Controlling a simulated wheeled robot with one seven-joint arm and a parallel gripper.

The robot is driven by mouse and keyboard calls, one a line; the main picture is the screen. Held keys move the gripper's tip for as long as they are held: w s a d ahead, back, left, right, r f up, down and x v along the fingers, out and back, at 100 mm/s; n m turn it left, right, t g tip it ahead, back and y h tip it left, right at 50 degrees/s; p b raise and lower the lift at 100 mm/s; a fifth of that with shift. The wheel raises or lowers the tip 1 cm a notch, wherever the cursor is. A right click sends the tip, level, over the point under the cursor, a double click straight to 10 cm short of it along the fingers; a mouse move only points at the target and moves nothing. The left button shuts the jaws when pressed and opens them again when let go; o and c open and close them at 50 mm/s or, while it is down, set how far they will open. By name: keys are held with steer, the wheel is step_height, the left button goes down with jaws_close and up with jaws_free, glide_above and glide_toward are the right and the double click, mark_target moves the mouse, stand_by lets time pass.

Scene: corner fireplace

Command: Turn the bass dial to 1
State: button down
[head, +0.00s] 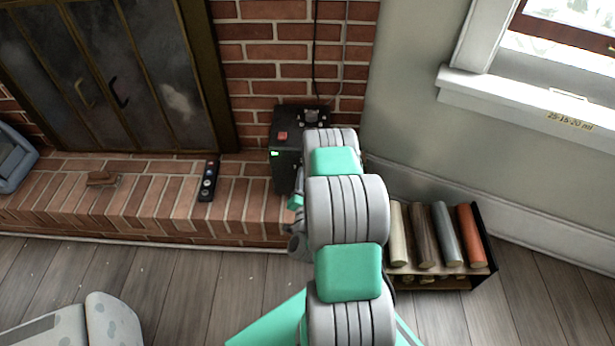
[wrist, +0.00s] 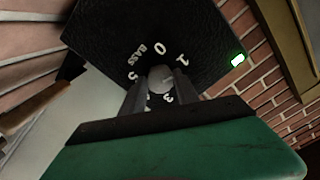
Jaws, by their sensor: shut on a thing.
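The black speaker box (head: 284,155) stands on the brick hearth, partly hidden behind my arm. In the wrist view its black panel (wrist: 110,30) fills the top and carries the word BASS and white digits, with 0 and 1 clearly readable. The bass dial (wrist: 160,74) is a small grey knob in the middle of the digits. My gripper (wrist: 160,84) is shut on the dial, one finger on each side. Lower digits are partly covered by the fingers, and I cannot tell which number the dial points to. My arm hides the gripper in the head view.
A red button (head: 282,135) is on the box top, and a small green light (wrist: 237,60) is on the box. A dark remote (head: 208,181) lies on the hearth (head: 150,215). A rack of coloured logs (head: 436,283) stands right of my arm. A window sill (head: 530,105) is upper right.

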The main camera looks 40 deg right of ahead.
steer(key=shift+n, duration=0.7)
steer(key=c, duration=0.9)
jaws_free()
steer(key=p+v, duration=0.2)
steer(key=v, duration=0.5)
steer(key=shift+s+a, duration=0.3)
